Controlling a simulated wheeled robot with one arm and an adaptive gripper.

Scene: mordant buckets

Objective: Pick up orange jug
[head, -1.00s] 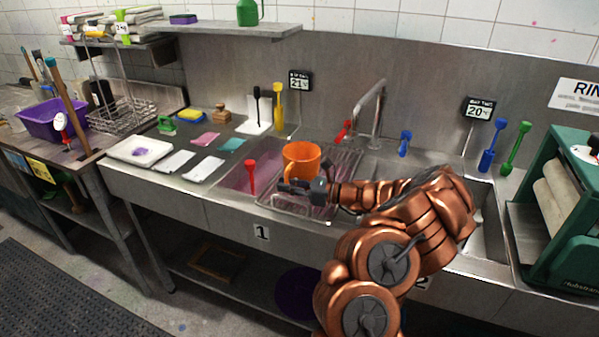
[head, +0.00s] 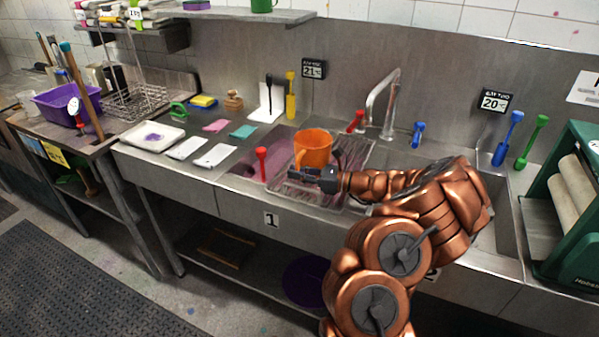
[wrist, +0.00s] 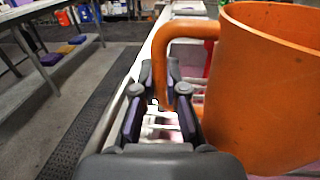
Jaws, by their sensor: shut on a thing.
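The orange jug (head: 314,146) stands upright over the left sink, at the wire rack. In the wrist view the jug's body (wrist: 262,85) fills the right side, with its handle (wrist: 186,35) on the left. My gripper (head: 299,172) is at the jug's front side in the head view. In the wrist view my gripper (wrist: 160,100) has its two fingers around the lower part of the handle and is shut on it. Whether the jug's base touches the rack is hidden by my gripper.
The wire rack (head: 349,161) spans part of the left sink. A red tool (head: 262,163) stands at the sink's left. The tap (head: 386,100) rises behind. Cloths and a white tray (head: 152,137) lie on the left counter. A green machine (head: 570,200) stands at right.

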